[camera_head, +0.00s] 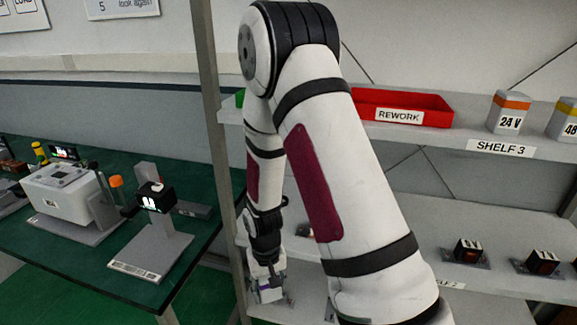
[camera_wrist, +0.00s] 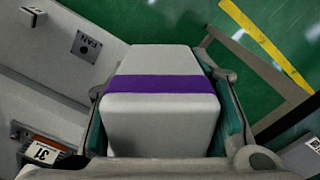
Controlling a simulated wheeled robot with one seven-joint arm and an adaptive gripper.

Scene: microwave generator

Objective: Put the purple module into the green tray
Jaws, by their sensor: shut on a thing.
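The purple module (camera_wrist: 160,112) is a pale grey block with a purple band, and it fills the middle of the wrist view. My gripper (camera_wrist: 162,120) is shut on it, with one finger along each side. In the head view my gripper (camera_head: 267,270) points down at the lower shelf, and a small part of the module (camera_head: 269,294) shows below it. I cannot tell whether the module touches the shelf. A bit of green (camera_head: 239,97) shows on the upper shelf behind my arm. It may be the green tray, mostly hidden.
A red REWORK tray (camera_head: 410,104), an orange-banded 24 V module (camera_head: 509,113) and a yellow-banded one (camera_head: 565,120) stand on the upper shelf. Small dark devices (camera_head: 468,250) sit on the lower shelf. A shelf post (camera_head: 213,130) stands left of my arm, beside a green-topped bench (camera_head: 75,255) with equipment.

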